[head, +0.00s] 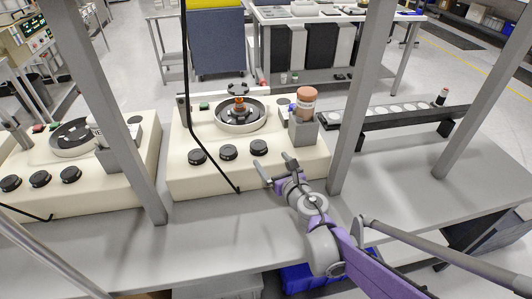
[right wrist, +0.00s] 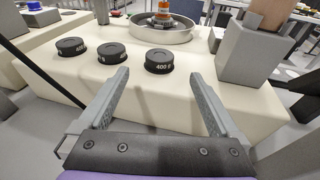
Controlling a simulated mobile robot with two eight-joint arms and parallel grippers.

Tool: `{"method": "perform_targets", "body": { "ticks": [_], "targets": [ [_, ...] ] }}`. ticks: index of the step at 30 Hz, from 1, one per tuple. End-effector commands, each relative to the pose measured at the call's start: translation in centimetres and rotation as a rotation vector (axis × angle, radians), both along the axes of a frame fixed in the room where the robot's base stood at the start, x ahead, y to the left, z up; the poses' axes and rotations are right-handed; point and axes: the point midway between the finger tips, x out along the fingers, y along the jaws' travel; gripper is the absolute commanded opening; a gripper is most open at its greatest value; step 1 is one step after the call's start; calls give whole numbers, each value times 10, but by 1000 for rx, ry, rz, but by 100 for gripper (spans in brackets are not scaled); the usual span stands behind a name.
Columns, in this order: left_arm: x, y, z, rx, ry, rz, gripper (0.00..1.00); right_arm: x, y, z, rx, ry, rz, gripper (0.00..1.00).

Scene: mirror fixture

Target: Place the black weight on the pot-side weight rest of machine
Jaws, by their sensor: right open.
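Three black weights stand in a row on the front of the middle cream machine (head: 180,180): left (head: 197,157), middle (head: 228,152) and right (head: 260,147). In the right wrist view the right weight (right wrist: 159,61) reads 400 g. My right gripper (head: 276,168) is open and empty in front of the machine; in its wrist view the spread fingers (right wrist: 159,78) point toward the 400 g weight, apart from it. The round pot (head: 240,127) holds an orange-and-metal part (head: 240,104). I cannot tell which spot is the pot-side weight rest. My left gripper is not in view.
A grey block (head: 303,130) holding a brown-topped bottle (head: 307,104) stands at the machine's right. A second machine (head: 140,165) with black weights is at left. Grey posts (head: 352,100) and a thin black rod (head: 188,90) cross the workspace. A dark rail (head: 400,119) extends right.

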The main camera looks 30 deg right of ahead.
Motion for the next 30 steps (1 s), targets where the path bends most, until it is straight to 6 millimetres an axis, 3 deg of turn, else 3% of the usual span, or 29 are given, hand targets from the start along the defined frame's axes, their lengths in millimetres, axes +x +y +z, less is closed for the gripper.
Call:
{"method": "perform_targets", "body": {
  "ticks": [6, 12, 16, 20, 22, 26, 30],
  "targets": [
    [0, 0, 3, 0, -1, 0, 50, -26, 1, 5, 0, 0, -1, 98],
    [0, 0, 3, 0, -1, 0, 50, -31, 2, 7, 5, -1, -3, 98],
    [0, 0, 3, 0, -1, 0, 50, -36, -1, 15, 160, -34, -79, 98],
    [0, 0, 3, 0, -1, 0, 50, -57, -12, 24, 609, -108, -302, 98],
    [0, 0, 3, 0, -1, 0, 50, -77, -17, 18, 937, -144, -468, 98],
    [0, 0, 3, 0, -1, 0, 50, -125, -10, -20, 1546, -170, -828, 98],
    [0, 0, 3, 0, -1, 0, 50, -183, 29, -70, 2058, -142, -1266, 98]
  ]
}}
